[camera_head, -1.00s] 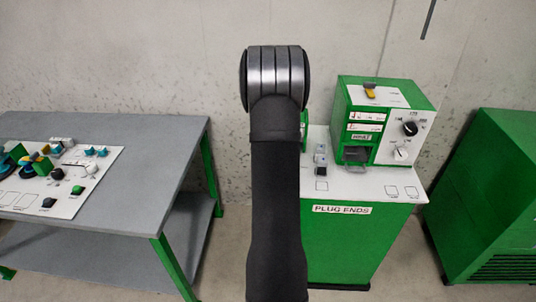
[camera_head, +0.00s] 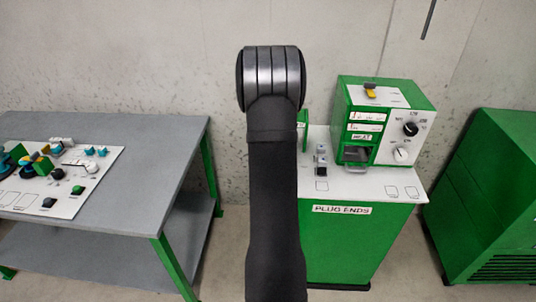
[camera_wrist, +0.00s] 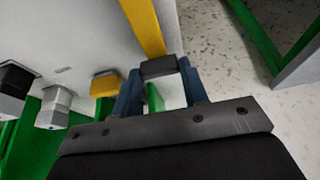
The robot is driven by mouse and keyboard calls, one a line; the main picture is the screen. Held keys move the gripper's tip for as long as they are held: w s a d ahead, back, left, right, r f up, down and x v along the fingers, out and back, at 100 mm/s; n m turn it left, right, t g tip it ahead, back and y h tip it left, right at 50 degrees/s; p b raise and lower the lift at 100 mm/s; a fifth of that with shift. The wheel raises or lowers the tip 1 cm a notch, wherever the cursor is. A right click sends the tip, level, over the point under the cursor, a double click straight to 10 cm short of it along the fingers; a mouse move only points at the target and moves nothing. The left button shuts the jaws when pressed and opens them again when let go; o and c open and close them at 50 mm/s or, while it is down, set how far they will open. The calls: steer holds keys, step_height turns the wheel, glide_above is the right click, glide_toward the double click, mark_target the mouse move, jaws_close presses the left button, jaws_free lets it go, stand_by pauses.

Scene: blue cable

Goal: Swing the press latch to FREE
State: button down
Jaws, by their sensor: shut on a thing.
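A yellow lever (camera_wrist: 143,25) with a dark block at its end (camera_wrist: 158,69) shows in the wrist view; I take it for the press latch. My gripper (camera_wrist: 160,71) is shut on this dark end, one blue finger on each side. The lever runs from the block up to the top edge of the view, beside a white surface. No FREE marking can be read. In the head view my own arm hides the gripper and the lever; only a green edge (camera_head: 303,128) shows beside the arm.
A yellow block (camera_wrist: 104,83), a grey metal connector (camera_wrist: 56,108) and a black one (camera_wrist: 15,80) are left of my fingers. The green machine with dials (camera_head: 388,125) stands on the PLUG ENDS cabinet (camera_head: 340,245). A grey bench (camera_head: 150,150) is at left.

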steer(key=c, duration=0.8)
jaws_free()
steer(key=shift+c, duration=0.2)
steer(key=v, duration=1.7)
steer(key=shift+s+r, duration=0.15)
steer(key=x, duration=1.7)
